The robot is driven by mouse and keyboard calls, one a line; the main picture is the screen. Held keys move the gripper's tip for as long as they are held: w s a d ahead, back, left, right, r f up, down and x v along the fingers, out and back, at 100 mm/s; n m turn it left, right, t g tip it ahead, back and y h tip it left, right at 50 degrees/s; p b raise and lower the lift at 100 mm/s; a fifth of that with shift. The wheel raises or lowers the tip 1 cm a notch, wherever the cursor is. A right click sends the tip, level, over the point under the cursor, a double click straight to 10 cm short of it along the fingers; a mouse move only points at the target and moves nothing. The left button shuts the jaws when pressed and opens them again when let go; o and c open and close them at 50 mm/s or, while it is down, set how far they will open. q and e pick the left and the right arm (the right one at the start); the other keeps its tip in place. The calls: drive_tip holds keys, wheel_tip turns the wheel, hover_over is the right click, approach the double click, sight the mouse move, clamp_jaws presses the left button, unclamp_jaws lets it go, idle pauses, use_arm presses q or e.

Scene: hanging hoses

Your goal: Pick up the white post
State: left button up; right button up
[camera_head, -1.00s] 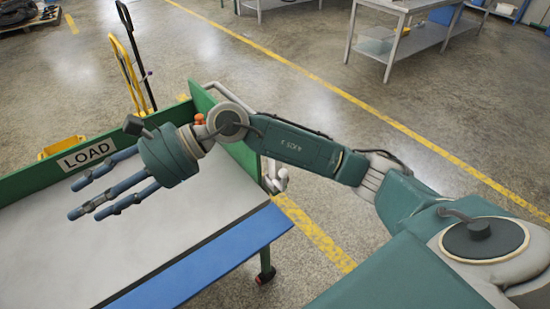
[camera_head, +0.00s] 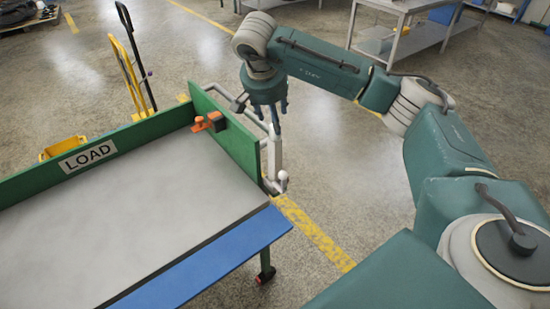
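A white post (camera_head: 275,156) stands upright as part of a pale tubular frame at the end of the green-walled cart. The fingers look spread apart and hold nothing that I can see. Whether they touch the frame is hard to tell, since they overlap it in the picture. My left gripper is not in view.
A yellow hand truck (camera_head: 131,75) stands behind. Open floor lies to the right.

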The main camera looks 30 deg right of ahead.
sight(274, 142)
drive_tip(key=shift+w+d+f+p, duration=0.1)
drive_tip(key=shift+d+f+p, duration=0.05)
drive_tip(key=shift+f+p, duration=0.35)
drive_tip(key=p+x, duration=0.1)
drive_tip(key=x, duration=0.2)
drive_tip(key=shift+f+p, duration=0.3)
drive_tip(key=shift+f, duration=0.1)
drive_tip(key=shift+w+d+f, duration=0.1)
drive_tip(key=shift+w+f, duration=0.05)
drive_tip(key=shift+f, duration=0.25)
drive_tip(key=shift+r, duration=0.1)
clamp_jaws()
